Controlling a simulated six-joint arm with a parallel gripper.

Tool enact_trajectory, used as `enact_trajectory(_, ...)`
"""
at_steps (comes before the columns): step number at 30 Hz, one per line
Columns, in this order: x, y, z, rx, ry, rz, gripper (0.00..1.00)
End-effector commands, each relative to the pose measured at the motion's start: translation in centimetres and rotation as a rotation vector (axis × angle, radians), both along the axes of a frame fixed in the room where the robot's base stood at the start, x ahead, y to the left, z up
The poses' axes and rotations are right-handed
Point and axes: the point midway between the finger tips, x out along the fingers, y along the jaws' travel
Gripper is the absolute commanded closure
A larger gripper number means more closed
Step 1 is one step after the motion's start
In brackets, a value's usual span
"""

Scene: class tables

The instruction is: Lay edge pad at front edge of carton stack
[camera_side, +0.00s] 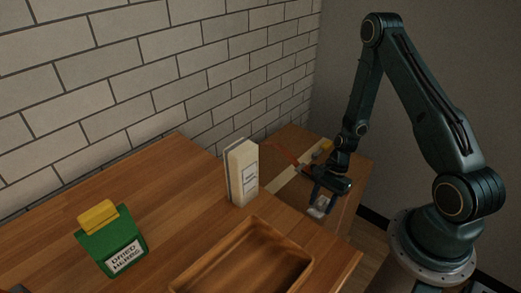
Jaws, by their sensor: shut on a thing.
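My gripper (322,195) is at the right, over the far right part of the wooden surface, pointing down. It is shut on a small pale grey object (319,208), partly hidden by the fingers; I cannot tell whether this is the edge pad. No carton stack is clearly recognisable. A single cream carton (243,173) with a label and a grey side stands upright on the table, left of my gripper and apart from it.
An empty-looking wooden tray (237,226) lies at the front middle. An orange-red strip (284,154) and a yellow item (322,150) are near my gripper. A brick wall (150,75) rises behind.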

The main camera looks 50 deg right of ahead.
Motion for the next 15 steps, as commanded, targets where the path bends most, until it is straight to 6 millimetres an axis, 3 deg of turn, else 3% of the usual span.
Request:
enact_trajectory(8, 0.0, 0.0, -0.5, 0.001, 0.001, 0.0, 0.77)
enact_trajectory(15, 0.0, 0.0, -2.7, 0.001, 0.001, -0.001, 0.77)
